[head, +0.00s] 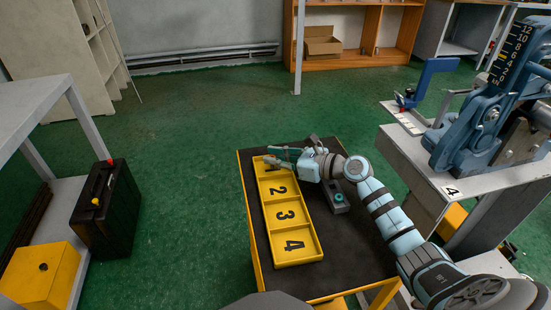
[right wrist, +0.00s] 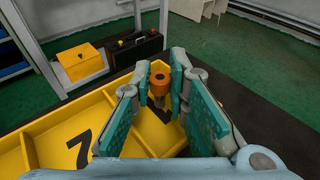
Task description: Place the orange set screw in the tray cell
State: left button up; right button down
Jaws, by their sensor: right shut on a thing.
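The orange set screw (right wrist: 159,82) is held upright between the two teal finger pads of my right gripper (right wrist: 158,86), in the right wrist view. The yellow tray (head: 305,220) lies on the black top of a cart in the head view, with cells marked 2, 3 and 4 showing. My right gripper (head: 275,155) is over the tray's far-end cell, which the gripper partly covers. In the right wrist view the screw's lower end is inside that cell's outline; whether it touches the floor is unclear. My left gripper is not in view.
A grey block with a teal knob (head: 338,198) stands on the cart top (head: 262,240), right of the tray. A black case (head: 107,208) and yellow box (head: 42,272) are at the left.

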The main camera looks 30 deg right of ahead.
jog(key=c, duration=1.6)
grip_release()
jog(key=shift+o, duration=0.2)
